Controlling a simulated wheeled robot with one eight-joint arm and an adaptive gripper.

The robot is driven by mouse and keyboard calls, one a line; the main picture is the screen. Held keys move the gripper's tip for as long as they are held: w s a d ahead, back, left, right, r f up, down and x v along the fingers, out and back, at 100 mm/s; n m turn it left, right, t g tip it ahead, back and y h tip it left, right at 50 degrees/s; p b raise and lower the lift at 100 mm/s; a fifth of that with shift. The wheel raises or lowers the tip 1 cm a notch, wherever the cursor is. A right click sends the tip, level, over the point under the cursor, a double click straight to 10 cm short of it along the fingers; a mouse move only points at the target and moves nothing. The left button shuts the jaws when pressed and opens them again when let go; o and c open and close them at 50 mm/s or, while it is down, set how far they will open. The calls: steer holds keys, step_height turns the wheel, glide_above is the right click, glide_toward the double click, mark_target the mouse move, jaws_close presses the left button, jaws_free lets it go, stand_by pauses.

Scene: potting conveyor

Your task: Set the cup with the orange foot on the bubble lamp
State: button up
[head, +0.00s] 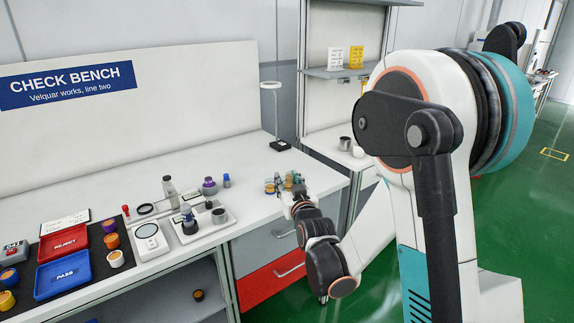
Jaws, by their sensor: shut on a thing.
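My gripper (290,192) is at the right end of the white bench, small and partly hidden by my own wrist. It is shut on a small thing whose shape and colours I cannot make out. An amber cup (269,186) stands beside the fingers on their left. I cannot tell which cup has the orange foot. A pale box with a round white disc (147,232), which may be the bubble lamp, lies at the left middle of the bench; no cup shows on its disc.
A red tray (63,243) and a blue tray (63,275) lie at left, with several cups beside them. A stand with bottles (190,226) and a purple-topped jar (209,187) stand mid-bench. A ring lamp (271,86) rises behind. The bench's back middle is clear.

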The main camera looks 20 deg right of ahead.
steer(key=w+d+f+n+y, duration=0.1)
steer(key=w+d+f, duration=0.3)
steer(key=d, duration=0.5)
steer(key=w+d+f+n+y, duration=0.1)
steer(key=w+d+f+y, duration=0.1)
steer(key=w+d+f, duration=0.2)
steer(key=d+f, duration=0.3)
steer(key=d, duration=0.3)
steer(key=shift+d+f, duration=0.2)
steer(key=shift+f, duration=0.05)
steer(key=shift+w, duration=0.1)
